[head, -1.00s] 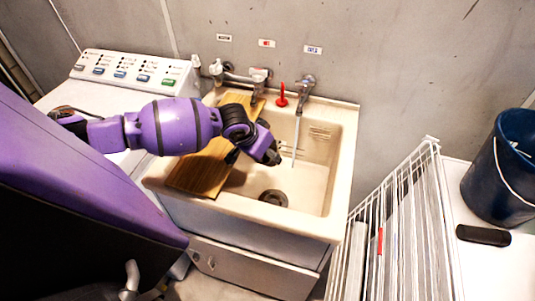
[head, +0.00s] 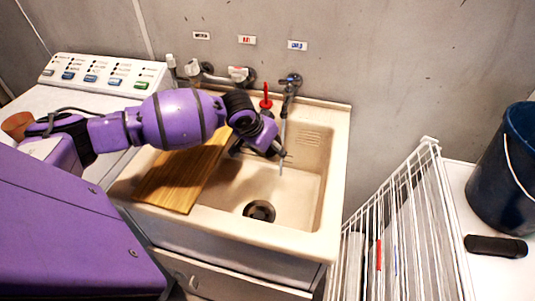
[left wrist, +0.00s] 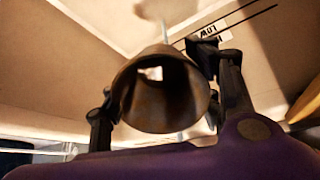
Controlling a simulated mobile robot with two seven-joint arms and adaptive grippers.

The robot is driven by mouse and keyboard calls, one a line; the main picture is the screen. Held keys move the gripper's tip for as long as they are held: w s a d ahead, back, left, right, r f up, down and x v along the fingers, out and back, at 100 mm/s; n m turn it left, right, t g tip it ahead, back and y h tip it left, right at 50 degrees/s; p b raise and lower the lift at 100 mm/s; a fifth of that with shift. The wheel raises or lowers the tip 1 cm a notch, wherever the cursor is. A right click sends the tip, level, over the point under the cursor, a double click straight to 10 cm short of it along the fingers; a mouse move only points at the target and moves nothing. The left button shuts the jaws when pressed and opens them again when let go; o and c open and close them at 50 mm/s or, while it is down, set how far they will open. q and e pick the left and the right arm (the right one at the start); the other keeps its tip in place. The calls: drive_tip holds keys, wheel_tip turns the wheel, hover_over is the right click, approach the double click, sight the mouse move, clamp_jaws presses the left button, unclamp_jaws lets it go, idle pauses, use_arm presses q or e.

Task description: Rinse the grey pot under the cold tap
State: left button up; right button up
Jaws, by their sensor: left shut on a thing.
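My left gripper (head: 275,149) is over the sink basin (head: 300,190), close to the thin water stream (head: 283,132) running from the cold tap (head: 290,84). In the left wrist view it is shut on a dark grey-brown pot (left wrist: 163,92), with a finger on each side. The pot is seen end-on, with a bright hole through it. A pale stream is seen just above the pot there. In the head view the pot is mostly hidden by the gripper, so I cannot tell exactly where the water meets it. My right gripper is not in view.
A wooden board (head: 178,183) lies across the sink's left side. A red upright object (head: 266,100) stands at the back rim. A brown round object (head: 16,125) is at the far left. A white wire rack (head: 395,220) and blue bucket (head: 508,165) are at right.

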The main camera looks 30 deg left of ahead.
sight(279, 139)
use_arm(q)
drive_tip(key=w, duration=0.2)
drive_tip(key=shift+w+d+f, duration=0.25)
drive_tip(key=shift+w+d, duration=0.05)
drive_tip(key=shift+w, duration=0.05)
drive_tip(key=shift+w+d+f+b, duration=0.15)
drive_tip(key=shift+w+b, duration=0.15)
drive_tip(key=shift+w, duration=0.6)
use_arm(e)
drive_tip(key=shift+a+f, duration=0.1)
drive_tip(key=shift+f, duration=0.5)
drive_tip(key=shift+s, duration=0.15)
use_arm(q)
drive_tip(key=shift+d+p, duration=0.5)
drive_tip(key=shift+d, duration=0.1)
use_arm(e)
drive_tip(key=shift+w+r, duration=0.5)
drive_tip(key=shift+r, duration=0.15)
use_arm(q)
drive_tip(key=shift+a, duration=0.2)
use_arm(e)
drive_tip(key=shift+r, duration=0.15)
use_arm(q)
drive_tip(key=shift+a, duration=0.4)
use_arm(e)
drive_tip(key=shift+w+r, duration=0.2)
use_arm(q)
drive_tip(key=shift+d, duration=0.1)
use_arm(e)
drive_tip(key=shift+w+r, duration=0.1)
